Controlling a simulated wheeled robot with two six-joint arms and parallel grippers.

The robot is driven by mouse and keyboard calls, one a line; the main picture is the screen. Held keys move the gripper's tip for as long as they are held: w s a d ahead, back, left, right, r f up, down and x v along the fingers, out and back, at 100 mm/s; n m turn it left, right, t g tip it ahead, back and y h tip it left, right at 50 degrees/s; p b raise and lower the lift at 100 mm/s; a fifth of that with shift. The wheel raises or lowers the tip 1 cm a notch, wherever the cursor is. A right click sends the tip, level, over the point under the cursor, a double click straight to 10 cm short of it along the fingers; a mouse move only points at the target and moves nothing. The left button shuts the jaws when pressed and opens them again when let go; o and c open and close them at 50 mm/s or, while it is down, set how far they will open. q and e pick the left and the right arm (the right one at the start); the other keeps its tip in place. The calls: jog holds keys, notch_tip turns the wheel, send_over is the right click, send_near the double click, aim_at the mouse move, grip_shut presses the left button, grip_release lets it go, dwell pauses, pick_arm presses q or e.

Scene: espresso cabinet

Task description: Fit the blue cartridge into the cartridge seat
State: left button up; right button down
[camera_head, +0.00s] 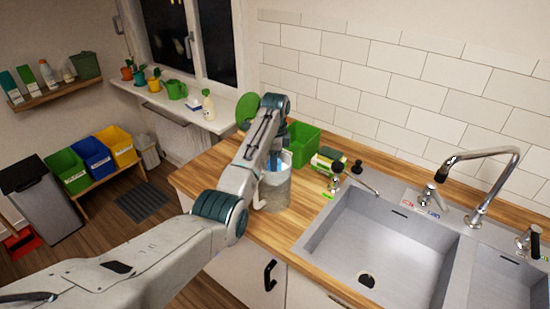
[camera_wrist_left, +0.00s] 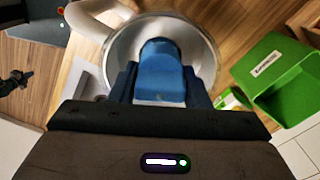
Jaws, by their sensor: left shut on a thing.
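The blue cartridge (camera_wrist_left: 160,72) is between the fingers of my left gripper (camera_wrist_left: 160,88) in the left wrist view. My left gripper is shut on it, pointing down over the open mouth of a round grey jug (camera_wrist_left: 207,62) with a pale handle (camera_wrist_left: 90,18). In the head view, the jug (camera_head: 274,192) stands on the wooden counter, and blue shows at its rim below my left gripper (camera_head: 275,160). I cannot tell how deep the cartridge is. The cartridge seat cannot be made out; the cartridge and gripper cover much of the jug's inside. My right gripper is not in view.
A green bin (camera_head: 303,138) stands behind the jug, with sponges (camera_head: 327,159) to its right. The sink (camera_head: 385,240) and its tap (camera_head: 490,175) lie to the right. Wooden counter (camera_head: 296,219) is free in front, between jug and sink.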

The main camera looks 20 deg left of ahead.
pick_arm(q)
jog(key=shift+f, duration=0.55)
jog(key=o, duration=1.1)
notch_tip(320, 180, up, 8)
jog(key=b, duration=0.4)
jog(key=shift+r, duration=0.15)
jog(key=shift+r+p, duration=0.75)
jog(key=shift+p, duration=0.15)
jog(key=shift+r+p, duration=0.5)
jog(key=shift+r, duration=0.05)
jog(key=shift+f, duration=0.15)
